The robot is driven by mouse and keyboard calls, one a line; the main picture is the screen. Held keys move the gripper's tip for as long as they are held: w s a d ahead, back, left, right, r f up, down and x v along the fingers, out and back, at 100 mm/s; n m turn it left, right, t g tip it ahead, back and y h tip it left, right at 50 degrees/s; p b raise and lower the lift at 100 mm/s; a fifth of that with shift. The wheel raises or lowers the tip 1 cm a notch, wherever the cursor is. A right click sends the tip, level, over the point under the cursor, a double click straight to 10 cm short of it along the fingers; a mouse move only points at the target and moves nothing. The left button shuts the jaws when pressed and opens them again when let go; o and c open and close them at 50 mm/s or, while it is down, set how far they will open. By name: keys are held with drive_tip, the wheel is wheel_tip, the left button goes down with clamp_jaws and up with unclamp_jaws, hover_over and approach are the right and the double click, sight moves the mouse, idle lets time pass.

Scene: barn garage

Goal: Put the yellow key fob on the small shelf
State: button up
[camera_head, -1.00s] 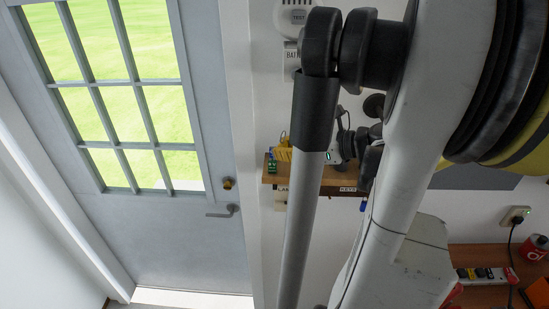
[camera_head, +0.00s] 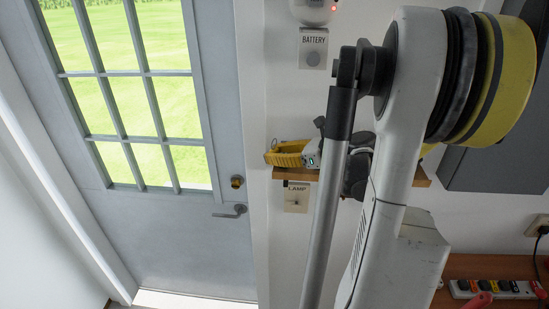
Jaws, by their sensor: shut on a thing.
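The small wooden shelf (camera_head: 295,174) is on the white wall right of the door; its right end shows past my arm. A yellow thing (camera_head: 286,158), which I take for the yellow key fob, is at the shelf's left end, seemingly at or just above its top. My gripper (camera_head: 314,152) is at the shelf, just right of the yellow thing and partly hidden behind my own arm. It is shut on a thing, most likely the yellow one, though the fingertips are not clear. Whether the yellow thing touches the shelf I cannot tell.
A LAMP label plate (camera_head: 296,197) is under the shelf. A BATTERY label plate (camera_head: 313,48) is on the wall above it. A grey door (camera_head: 180,225) with a handle is at left. A power strip (camera_head: 490,289) lies on the wooden bench (camera_head: 470,266) at lower right.

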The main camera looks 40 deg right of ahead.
drive_tip(key=shift+f, duration=0.1)
drive_tip(key=o, duration=0.7)
